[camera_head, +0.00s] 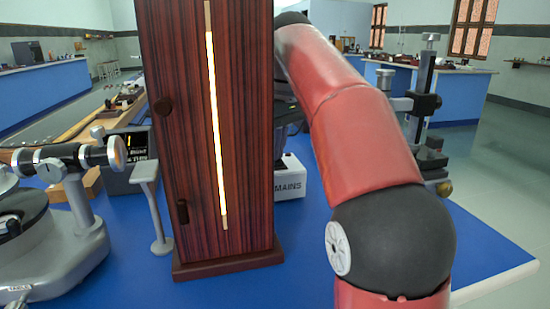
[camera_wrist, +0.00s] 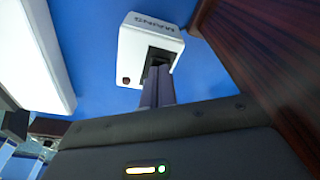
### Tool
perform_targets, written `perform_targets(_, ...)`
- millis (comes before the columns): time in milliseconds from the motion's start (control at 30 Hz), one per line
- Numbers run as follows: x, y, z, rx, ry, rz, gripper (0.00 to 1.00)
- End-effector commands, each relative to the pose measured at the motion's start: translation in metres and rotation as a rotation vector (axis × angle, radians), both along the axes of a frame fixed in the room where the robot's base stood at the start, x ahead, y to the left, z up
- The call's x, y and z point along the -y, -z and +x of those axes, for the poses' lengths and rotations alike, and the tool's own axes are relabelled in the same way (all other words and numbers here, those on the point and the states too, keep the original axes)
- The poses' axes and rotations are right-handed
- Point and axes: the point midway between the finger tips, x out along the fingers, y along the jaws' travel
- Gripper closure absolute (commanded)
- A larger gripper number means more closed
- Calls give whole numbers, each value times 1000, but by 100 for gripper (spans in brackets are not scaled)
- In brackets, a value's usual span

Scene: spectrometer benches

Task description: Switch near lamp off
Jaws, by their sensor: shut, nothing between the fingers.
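The near lamp is a tall dark-striped wooden housing (camera_head: 180,130) with a brightly glowing vertical slit. A white box marked MAINS (camera_head: 290,180) stands behind its right side, mostly hidden. In the wrist view the same MAINS box (camera_wrist: 140,40) shows a dark rocker switch (camera_wrist: 159,56) and a small dark reddish round spot. My gripper (camera_wrist: 160,72) is shut and empty, its fingertips at the lower edge of the switch. I cannot tell whether they touch it.
The wooden housing wall (camera_wrist: 270,60) is close on the right in the wrist view, and a white block (camera_wrist: 40,65) is on the left. A spectrometer (camera_head: 60,210) stands left of the lamp. A metal stand (camera_head: 424,100) is right of my arm.

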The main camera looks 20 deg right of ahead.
Motion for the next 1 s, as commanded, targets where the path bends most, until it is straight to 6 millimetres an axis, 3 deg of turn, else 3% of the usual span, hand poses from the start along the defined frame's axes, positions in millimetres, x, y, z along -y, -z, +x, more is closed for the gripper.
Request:
perform_targets(167,0,-1,0,0,0,0,100)
perform_targets(1000,0,-62,1,2,0,0,100)
